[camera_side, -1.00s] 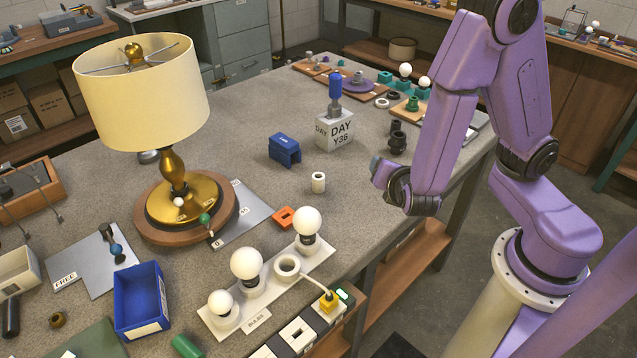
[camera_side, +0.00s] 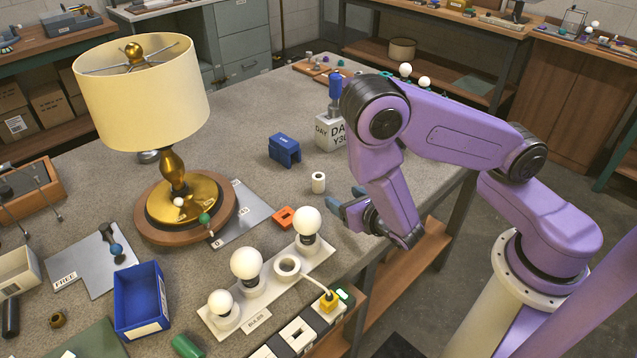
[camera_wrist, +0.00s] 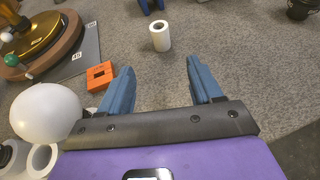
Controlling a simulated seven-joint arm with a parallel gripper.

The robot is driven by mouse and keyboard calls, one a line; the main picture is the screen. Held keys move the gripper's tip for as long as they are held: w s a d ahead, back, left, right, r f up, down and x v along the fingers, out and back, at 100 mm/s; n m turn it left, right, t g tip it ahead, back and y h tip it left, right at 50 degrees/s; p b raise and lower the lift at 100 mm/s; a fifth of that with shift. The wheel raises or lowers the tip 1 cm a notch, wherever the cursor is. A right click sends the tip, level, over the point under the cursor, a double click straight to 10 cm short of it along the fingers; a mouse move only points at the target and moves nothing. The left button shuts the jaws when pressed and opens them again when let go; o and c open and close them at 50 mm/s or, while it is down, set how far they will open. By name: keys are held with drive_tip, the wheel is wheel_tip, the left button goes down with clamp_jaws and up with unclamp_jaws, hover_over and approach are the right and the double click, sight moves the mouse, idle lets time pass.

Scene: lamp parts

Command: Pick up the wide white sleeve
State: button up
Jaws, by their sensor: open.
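The white sleeve (camera_side: 318,184) is a short hollow cylinder standing upright on the grey bench top, its dark hole facing up. It also shows in the wrist view (camera_wrist: 161,39), beyond my fingertips and roughly in line with the gap between them. My gripper (camera_side: 345,198) has blue fingers and is to the right of the sleeve in the side view, apart from it. In the wrist view my gripper (camera_wrist: 160,68) is open, with only bare bench top between the fingers.
An orange block (camera_side: 284,217) lies left of the sleeve. A bulb rack (camera_side: 253,294) with white bulbs and a white ring (camera_side: 287,266) is in front. A blue bracket (camera_side: 285,150) and grey DAY block (camera_side: 330,131) stand behind. Bench around the sleeve is clear.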

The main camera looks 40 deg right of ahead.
sight(322, 183)
drive_tip(key=x, duration=1.4)
drive_tip(key=shift+w+d+r, duration=0.1)
drive_tip(key=shift+r, duration=0.05)
drive_tip(key=c, duration=1)
drive_tip(key=shift+c, duration=0.2)
drive_tip(key=shift+r, duration=0.15)
